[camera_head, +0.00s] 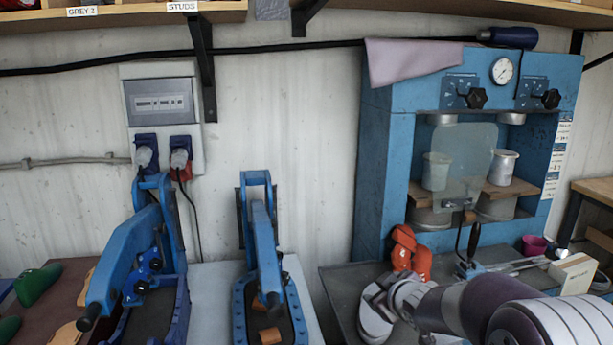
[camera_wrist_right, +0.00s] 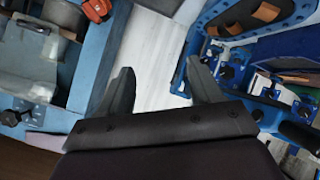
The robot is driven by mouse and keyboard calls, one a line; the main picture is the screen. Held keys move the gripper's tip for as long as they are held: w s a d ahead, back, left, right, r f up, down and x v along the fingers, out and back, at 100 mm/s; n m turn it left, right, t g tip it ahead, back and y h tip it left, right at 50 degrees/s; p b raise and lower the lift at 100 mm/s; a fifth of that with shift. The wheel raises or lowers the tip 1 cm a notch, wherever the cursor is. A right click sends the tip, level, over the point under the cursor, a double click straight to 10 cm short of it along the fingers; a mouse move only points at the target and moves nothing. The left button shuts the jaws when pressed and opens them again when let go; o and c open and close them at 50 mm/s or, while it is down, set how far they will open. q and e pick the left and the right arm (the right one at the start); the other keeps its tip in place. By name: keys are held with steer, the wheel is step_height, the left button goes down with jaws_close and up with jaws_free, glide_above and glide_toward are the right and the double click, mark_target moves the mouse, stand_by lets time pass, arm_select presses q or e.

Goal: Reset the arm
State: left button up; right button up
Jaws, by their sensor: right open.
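My right arm (camera_head: 455,307) comes in from the lower right in the head view, in front of the bench by the blue press. Its gripper cannot be made out there. In the right wrist view my right gripper (camera_wrist_right: 160,67) has its two dark fingers spread wide, with nothing between them. Beyond the fingers lies a pale surface. My left arm and left gripper are not in view.
A blue press (camera_head: 390,150) with a gauge stands at the back right. An orange-red object (camera_head: 410,250) is close to my right arm. Two blue lever devices (camera_head: 150,245) (camera_head: 262,225) stand at left and centre. Shelves (camera_head: 120,18) run overhead.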

steer(key=s+d+f+m+g, duration=0.1)
steer(key=s+f+m+g, duration=0.25)
steer(key=s, duration=0.55)
steer(key=s+d+f+m+g+h, duration=0.15)
steer(key=s+f, duration=0.25)
steer(key=s, duration=0.5)
steer(key=s+f+m+g, duration=0.3)
steer(key=s+f+g, duration=0.1)
steer(key=s, duration=0.4)
steer(key=s+f+g+b, duration=0.1)
steer(key=s+f+b, duration=0.1)
steer(key=f+b, duration=0.95)
steer(key=s+f+b, duration=0.2)
steer(key=f+b, duration=0.9)
steer(key=f, duration=0.1)
step_height(320, 180, up, 23)
steer(key=p, duration=2.3)
steer(key=shift+a+f, duration=0.15)
steer(key=shift+w, duration=0.1)
